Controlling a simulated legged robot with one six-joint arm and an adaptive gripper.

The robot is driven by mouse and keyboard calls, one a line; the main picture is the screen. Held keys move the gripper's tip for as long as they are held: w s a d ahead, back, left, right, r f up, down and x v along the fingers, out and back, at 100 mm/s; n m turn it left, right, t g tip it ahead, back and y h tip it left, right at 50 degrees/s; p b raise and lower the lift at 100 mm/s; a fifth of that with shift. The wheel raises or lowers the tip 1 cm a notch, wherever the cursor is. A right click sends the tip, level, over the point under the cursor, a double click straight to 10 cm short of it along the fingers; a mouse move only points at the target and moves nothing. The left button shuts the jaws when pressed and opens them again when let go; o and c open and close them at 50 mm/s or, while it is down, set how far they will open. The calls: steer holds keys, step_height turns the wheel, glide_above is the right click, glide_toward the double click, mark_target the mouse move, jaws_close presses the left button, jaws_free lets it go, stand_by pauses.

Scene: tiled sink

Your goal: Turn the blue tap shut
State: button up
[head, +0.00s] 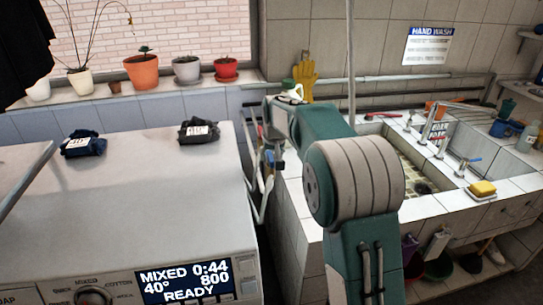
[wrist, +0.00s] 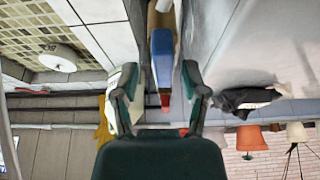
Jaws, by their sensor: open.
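The washing machine (head: 180,215) fills the left, with dark cloths (head: 84,144) on top. Yellow gloves (head: 306,78) hang on the wall. Buckets (head: 438,265) stand below.

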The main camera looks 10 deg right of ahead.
steer(key=shift+w+a+f, duration=0.1)
steer(key=shift+a+f, duration=0.1)
steer(key=shift+f, duration=0.05)
steer(key=shift+a, duration=0.1)
steer(key=shift+c, duration=0.3)
jaws_close()
